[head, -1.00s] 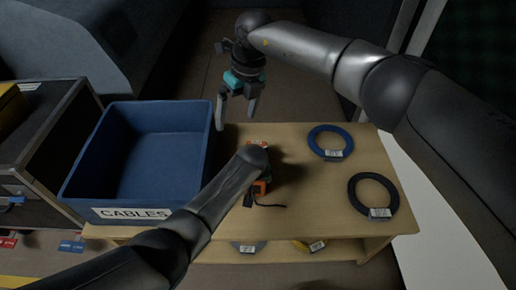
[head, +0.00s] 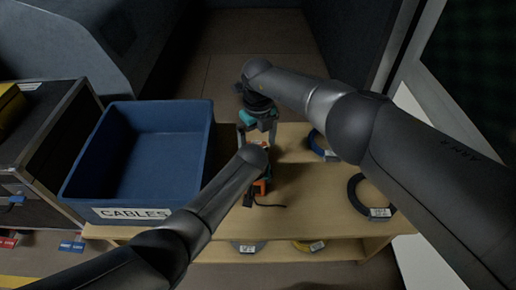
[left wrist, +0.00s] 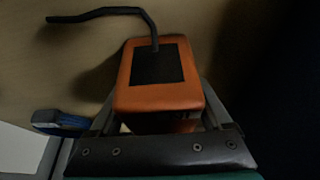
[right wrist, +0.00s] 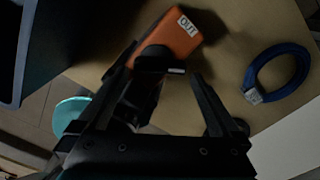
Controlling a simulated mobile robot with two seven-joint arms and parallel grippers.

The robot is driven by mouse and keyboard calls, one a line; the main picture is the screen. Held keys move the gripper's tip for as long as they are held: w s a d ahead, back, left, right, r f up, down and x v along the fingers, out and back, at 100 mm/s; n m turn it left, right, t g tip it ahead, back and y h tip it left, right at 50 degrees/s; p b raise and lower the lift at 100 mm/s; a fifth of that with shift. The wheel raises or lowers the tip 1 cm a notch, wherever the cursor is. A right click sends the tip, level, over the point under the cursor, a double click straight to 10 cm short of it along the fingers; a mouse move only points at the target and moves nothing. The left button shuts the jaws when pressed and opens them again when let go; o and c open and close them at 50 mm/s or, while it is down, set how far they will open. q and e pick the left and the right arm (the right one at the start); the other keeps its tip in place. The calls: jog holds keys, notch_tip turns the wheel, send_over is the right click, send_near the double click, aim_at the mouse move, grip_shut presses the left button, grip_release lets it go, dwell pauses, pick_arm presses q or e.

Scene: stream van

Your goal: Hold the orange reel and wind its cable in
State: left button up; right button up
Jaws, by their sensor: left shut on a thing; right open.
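The orange reel (head: 263,187) stands on the wooden table, mostly hidden by my left forearm in the head view. In the left wrist view the reel (left wrist: 188,93) has a black panel, and a short black cable (left wrist: 100,13) trails from it across the wood. My left gripper (left wrist: 158,115) is shut on the reel, one finger on each side. In the right wrist view the reel (right wrist: 168,38) shows an "OUT" label. My right gripper (right wrist: 162,80) is open and points at the reel's far side. A dark part of the reel lies near its fingers; I cannot tell whether they touch.
A blue cable coil (right wrist: 275,73) and a black coil (head: 380,212) lie on the table's right side. A grey coil (head: 245,246) and a yellow coil (head: 305,246) are on the lower shelf.

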jog(key=shift+f, duration=1.15)
jog(key=shift+c, duration=0.2)
jog(key=c, duration=1)
